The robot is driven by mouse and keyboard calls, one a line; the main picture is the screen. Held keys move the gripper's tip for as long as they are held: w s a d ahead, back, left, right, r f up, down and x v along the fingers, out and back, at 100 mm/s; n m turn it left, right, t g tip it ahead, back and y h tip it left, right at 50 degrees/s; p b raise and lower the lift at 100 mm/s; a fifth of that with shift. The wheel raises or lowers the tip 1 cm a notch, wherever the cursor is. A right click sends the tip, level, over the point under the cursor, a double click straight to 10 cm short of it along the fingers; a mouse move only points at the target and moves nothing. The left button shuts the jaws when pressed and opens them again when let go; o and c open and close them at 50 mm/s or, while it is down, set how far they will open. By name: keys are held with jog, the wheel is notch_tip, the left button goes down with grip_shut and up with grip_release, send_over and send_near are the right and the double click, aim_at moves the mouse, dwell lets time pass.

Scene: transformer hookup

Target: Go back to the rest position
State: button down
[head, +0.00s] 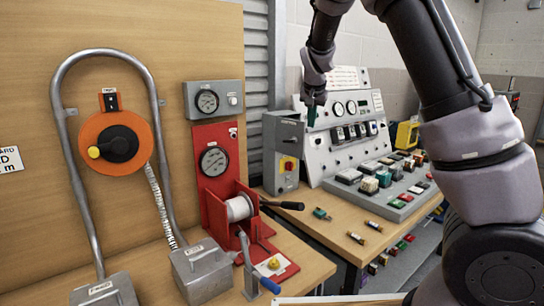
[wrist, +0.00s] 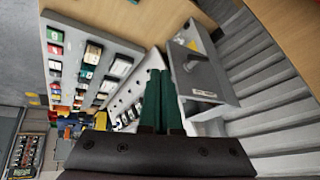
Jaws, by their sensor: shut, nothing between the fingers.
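My gripper (head: 311,112) is at the upper middle of the head view, pointing down in front of the sloped control panel and just right of the grey switch box. In the wrist view its two dark green fingers (wrist: 161,100) lie together, shut and empty. They appear apart from the panel and the box. My arm comes in from the right side of the head view and hides part of the wall and bench behind it.
The grey switch box (head: 284,150) and control panel (head: 345,124) stand on a wooden bench with a button board (head: 385,183). Left are a red winch stand (head: 214,160), an orange rotary switch (head: 117,143) and a bent metal pipe (head: 70,160). Open air lies above the bench.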

jog(key=s+d+r+y, duration=0.1)
jog(key=s+d+r, duration=0.3)
jog(key=s, duration=0.5)
jog(key=s+d+r+y, duration=0.2)
jog(key=s+d+r, duration=0.1)
jog(key=s, duration=0.6)
jog(key=s+d+r+y, duration=0.1)
jog(key=s+d+r, duration=0.3)
jog(key=s, duration=0.5)
jog(key=s+f+t+h, duration=0.1)
jog(key=s, duration=0.8)
jog(key=shift+s+n, duration=0.3)
jog(key=shift+a+f, duration=0.1)
jog(key=shift+a, duration=0.1)
